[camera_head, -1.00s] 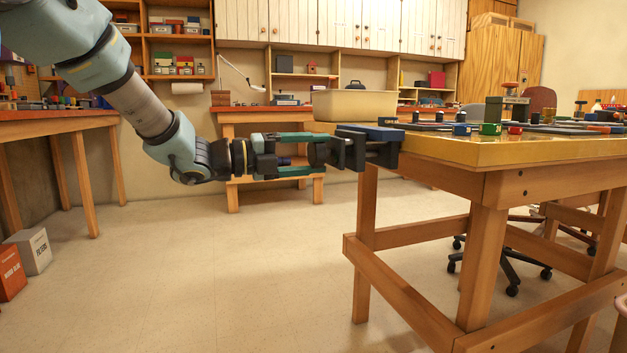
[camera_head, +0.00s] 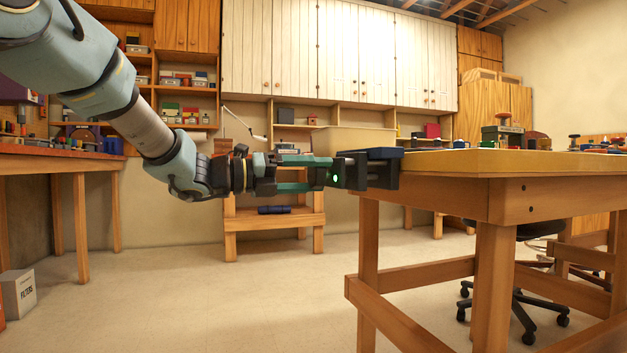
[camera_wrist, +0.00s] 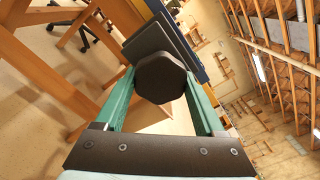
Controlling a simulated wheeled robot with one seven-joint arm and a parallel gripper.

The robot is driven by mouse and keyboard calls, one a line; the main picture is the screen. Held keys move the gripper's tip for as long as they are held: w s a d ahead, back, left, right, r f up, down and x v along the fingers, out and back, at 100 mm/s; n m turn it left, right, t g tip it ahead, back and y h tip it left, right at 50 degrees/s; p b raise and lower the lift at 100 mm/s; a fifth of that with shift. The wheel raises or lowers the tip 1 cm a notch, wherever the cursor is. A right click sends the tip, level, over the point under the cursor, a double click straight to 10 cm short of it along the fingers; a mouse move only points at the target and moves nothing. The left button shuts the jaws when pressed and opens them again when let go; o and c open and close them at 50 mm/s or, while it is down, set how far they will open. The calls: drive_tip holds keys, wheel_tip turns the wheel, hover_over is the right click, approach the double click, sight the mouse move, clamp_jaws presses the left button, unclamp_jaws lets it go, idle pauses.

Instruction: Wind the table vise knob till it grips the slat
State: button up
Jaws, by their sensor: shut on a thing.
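The table vise (camera_head: 352,172) is a dark block with a blue top part, fixed at the left end of the workbench. Its knob (camera_wrist: 160,78) is dark and many-sided, and it fills the space between my green fingers in the wrist view. My gripper (camera_head: 317,174) reaches in level from the left and is shut on the knob. A small pale green light (camera_head: 334,180) shows on the vise near the knob. In the wrist view, dark jaw plates (camera_wrist: 160,40) and a blue strip (camera_wrist: 187,42) lie beyond the knob. I cannot make out the slat or whether the jaws touch it.
The wooden workbench (camera_head: 520,163) runs off to the right, with small items and a green block (camera_head: 502,135) on it. A cream bin (camera_head: 352,141) shows behind the vise. A side bench (camera_head: 60,155) stands at left. The floor below my arm is clear.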

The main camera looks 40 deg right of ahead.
drive_tip(key=o, duration=1.3)
drive_tip(key=shift+o, duration=0.2)
drive_tip(key=p+v, duration=0.2)
drive_tip(key=v, duration=0.9)
drive_tip(key=shift+p, duration=0.4)
drive_tip(key=shift+w+d, duration=0.1)
drive_tip(key=shift+w, duration=0.05)
